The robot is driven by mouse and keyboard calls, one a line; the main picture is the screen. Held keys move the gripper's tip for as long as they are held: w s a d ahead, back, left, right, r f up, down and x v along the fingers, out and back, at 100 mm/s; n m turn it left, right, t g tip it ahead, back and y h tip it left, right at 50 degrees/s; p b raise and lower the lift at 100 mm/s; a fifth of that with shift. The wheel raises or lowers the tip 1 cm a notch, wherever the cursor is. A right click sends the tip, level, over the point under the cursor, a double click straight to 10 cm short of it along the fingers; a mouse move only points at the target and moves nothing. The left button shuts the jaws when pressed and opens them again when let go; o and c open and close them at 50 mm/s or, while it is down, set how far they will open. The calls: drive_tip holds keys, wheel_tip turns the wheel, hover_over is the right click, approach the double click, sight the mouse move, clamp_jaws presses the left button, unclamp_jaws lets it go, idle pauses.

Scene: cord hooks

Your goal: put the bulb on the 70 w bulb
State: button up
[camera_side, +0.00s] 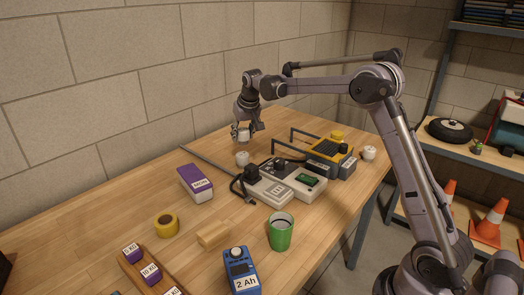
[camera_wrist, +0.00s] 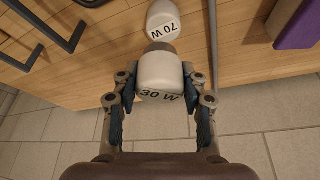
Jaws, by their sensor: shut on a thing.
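My gripper (camera_side: 243,128) is shut on a white bulb marked 30 W (camera_wrist: 161,74), which shows large between the fingers (camera_wrist: 158,84) in the wrist view. The held bulb has a grey base at its far end. In the side view the held bulb (camera_side: 242,137) is in the air above the table. The white bulb marked 70 W (camera_wrist: 163,18) is just beyond it in the wrist view. In the side view the 70 W bulb (camera_side: 242,158) stands on the wooden table below my gripper, with a small gap between the two.
A purple box (camera_side: 196,183) lies to the left, near a thin rod (camera_side: 208,163). Another white bulb (camera_side: 369,153) stands at the table's right edge.

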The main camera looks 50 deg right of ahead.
sight(242, 144)
drive_tip(key=shift+w+a+f, duration=0.15)
drive_tip(key=shift+a+f, duration=0.05)
drive_tip(key=shift+f, duration=1.95)
drive_tip(key=shift+f, duration=0.15)
drive_tip(key=o, duration=1.2)
